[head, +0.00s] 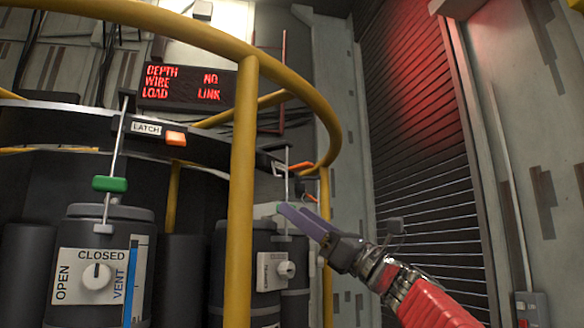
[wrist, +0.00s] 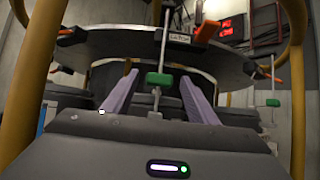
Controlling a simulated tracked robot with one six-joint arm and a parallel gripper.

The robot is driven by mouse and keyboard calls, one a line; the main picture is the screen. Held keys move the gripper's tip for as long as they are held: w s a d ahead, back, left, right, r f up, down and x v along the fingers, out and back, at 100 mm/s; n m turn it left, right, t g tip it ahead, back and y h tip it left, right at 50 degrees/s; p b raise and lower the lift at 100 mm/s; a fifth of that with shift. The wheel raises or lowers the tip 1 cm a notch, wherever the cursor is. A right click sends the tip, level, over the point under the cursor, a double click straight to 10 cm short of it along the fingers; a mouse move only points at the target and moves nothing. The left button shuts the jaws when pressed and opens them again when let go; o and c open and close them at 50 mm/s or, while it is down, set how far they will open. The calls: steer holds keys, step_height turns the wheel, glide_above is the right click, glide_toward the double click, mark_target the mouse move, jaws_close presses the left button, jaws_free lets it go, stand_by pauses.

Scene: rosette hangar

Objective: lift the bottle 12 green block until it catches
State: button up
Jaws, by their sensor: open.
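In the wrist view a green block (wrist: 159,79) sits on a thin upright rod, between the two lilac fingers of my gripper (wrist: 158,85). The fingers are apart, with a gap on both sides of the block. In the head view my gripper (head: 290,211) points left at the rod of the right-hand bottle (head: 275,255), behind the yellow post. That bottle's block is not clear there. A second green block (head: 110,184) is low on the rod of the left bottle (head: 105,215). No bottle number is readable.
A yellow rail and post (head: 242,180) stand left of my gripper. A dark ring with a LATCH label (head: 146,128) and orange tabs (head: 176,139) curves above the bottles. A red-lettered display (head: 188,86) reads NO LINK. A shutter (head: 415,120) is at right.

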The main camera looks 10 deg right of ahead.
steer(key=shift+x, duration=1.3)
steer(key=shift+c, duration=0.5)
steer(key=c, duration=1.2)
steer(key=shift+o, duration=0.2)
steer(key=shift+r, duration=0.1)
step_height(320, 180, up, 9)
stand_by(0.8)
steer(key=shift+w+r, duration=0.1)
steer(key=o, duration=1.3)
steer(key=shift+c, duration=0.2)
